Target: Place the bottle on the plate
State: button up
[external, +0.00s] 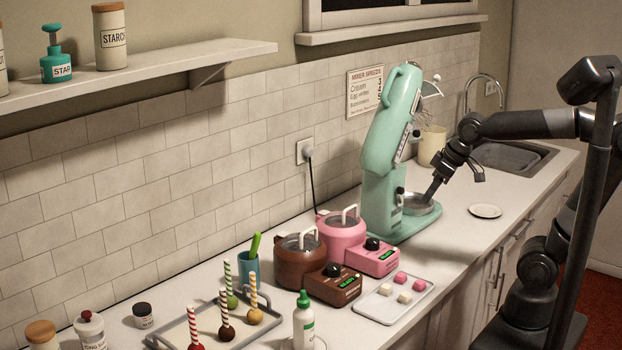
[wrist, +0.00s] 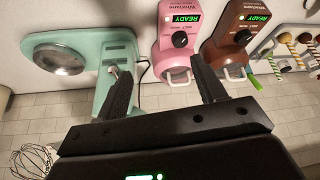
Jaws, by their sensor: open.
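A white squeeze bottle with a green cap (external: 303,322) stands upright at the front of the counter, near the bottom edge of the external view. A round pale rim shows around its base, partly cut off, so I cannot tell what it stands on. A small white plate (external: 485,211) lies empty on the counter right of the mint mixer. My gripper (external: 456,187) is open and empty, above the counter near the mixer bowl and the plate. In the wrist view my gripper (wrist: 163,88) has its fingers spread with nothing between them. Neither the bottle nor the plate is clear there.
The mint mixer (external: 385,160) with its steel bowl (external: 418,204) stands beside my gripper. Pink (external: 343,240) and brown (external: 300,265) melting pots, a tray of sweets (external: 393,303) and cake pops (external: 226,328) fill the nearer counter.

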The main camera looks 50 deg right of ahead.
jog(key=s+d+f+m+h, duration=0.1)
jog(key=s+d+f+m, duration=0.2)
jog(key=s+d, duration=0.4)
jog(key=shift+s+d+f, duration=0.2)
jog(key=shift+d+f, duration=0.35)
jog(key=shift+d, duration=0.05)
dwell(0.5)
